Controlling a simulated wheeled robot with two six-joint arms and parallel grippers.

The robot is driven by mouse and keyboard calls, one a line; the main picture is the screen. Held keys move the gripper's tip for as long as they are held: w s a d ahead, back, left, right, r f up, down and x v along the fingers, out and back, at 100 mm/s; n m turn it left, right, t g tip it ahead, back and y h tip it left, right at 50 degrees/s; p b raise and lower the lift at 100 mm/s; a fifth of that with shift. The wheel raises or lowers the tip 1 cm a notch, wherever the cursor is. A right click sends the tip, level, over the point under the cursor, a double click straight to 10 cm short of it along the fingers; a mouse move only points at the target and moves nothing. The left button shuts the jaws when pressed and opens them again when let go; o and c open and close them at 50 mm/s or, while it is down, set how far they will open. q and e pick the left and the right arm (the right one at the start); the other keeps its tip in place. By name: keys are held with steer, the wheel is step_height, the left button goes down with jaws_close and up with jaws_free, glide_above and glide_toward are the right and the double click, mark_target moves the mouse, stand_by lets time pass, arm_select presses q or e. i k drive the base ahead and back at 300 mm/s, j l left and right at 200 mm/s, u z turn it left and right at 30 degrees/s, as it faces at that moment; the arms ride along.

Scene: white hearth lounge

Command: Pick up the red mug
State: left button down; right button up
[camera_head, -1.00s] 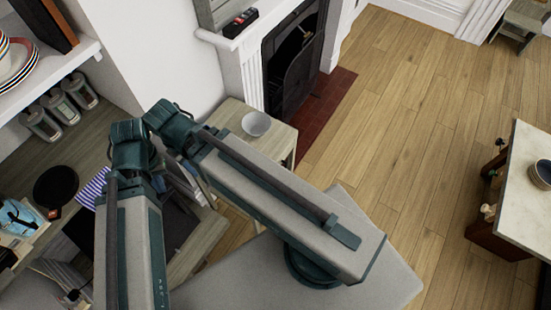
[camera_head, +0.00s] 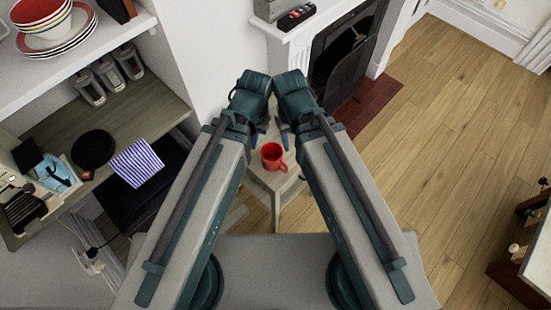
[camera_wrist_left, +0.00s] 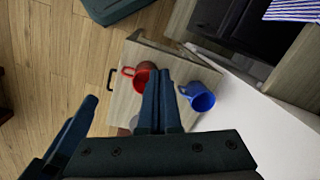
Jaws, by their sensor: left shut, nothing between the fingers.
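The red mug (camera_head: 273,157) stands upright on the small wooden side table (camera_head: 262,184), between my two arms in the head view. The left wrist view also shows the red mug (camera_wrist_left: 130,73), just left of my left fingertips and partly covered by them. My left gripper (camera_wrist_left: 163,100) is shut and empty above the table; a gap to the mug cannot be judged. A blue mug (camera_wrist_left: 199,98) stands on the same table, right of my left fingers.
A fireplace (camera_head: 345,48) stands behind the table. Shelves at left hold red and striped dishes (camera_head: 48,22), several canisters (camera_head: 108,75) and a striped cloth (camera_head: 137,162). A pale bowl is partly hidden behind my left fingers. Wooden floor (camera_head: 450,140) is clear at right.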

mark_target(271, 153)
steer(key=k+l+z, duration=0.1)
steer(key=k+l, duration=0.25)
steer(key=k+l+z, duration=0.15)
steer(key=k+l, duration=0.2)
steer(key=l, duration=0.2)
